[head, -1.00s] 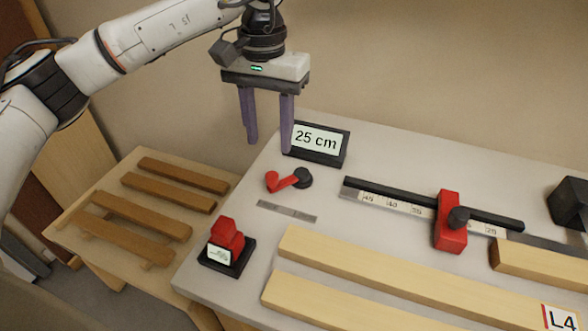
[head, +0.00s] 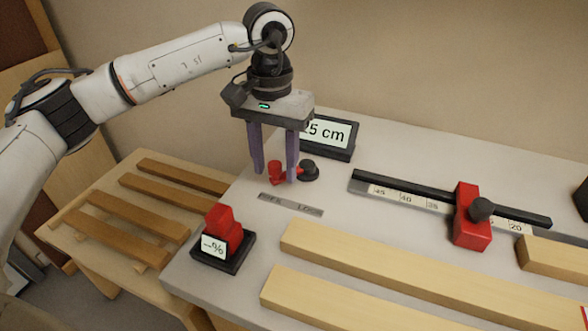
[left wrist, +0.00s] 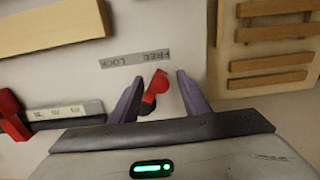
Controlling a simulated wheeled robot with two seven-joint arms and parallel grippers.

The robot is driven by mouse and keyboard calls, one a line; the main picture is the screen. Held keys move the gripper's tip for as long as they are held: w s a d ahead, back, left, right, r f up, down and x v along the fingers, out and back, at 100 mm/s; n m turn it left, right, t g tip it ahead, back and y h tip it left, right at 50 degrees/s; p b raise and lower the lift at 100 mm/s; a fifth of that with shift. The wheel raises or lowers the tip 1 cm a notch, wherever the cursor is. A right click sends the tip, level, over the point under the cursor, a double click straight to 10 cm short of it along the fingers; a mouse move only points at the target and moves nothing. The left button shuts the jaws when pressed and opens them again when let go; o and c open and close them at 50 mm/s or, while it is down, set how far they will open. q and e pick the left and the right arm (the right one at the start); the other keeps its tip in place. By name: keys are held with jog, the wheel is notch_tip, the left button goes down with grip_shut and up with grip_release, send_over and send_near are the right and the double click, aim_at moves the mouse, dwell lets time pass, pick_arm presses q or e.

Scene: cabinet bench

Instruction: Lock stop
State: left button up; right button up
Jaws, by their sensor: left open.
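The red stop block (head: 467,228) with its black knob sits on the black rail (head: 400,188) of the scale. A small lever has a red handle (head: 274,168) and a black pivot (head: 310,170); its handle points left, toward the FREE side of the metal FREE/LOCK plate (head: 290,205). My left gripper (head: 274,176) is open and points down at the lever, with its fingers on either side of the red handle. In the left wrist view, the red handle (left wrist: 158,82) lies between the open fingers (left wrist: 158,76). Finger contact cannot be told. My right gripper is not in view.
The display (head: 326,132) is partly behind the gripper and ends in "5 cm". A red block on a black base (head: 236,262) stands at the front left corner. Pale boards (head: 400,270) lie in front; a slatted wooden stand (head: 105,205) is at left.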

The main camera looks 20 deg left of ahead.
pick_arm(q)
jog(key=c, duration=0.7)
jog(key=shift+d, duration=0.1)
jog(key=shift+s+d, duration=0.2)
jog(key=shift+d, duration=0.25)
jog(key=shift+s+d, duration=0.2)
jog(key=shift+d, duration=0.35)
jog(key=shift+s+d, duration=0.15)
jog(key=shift+d, duration=0.8)
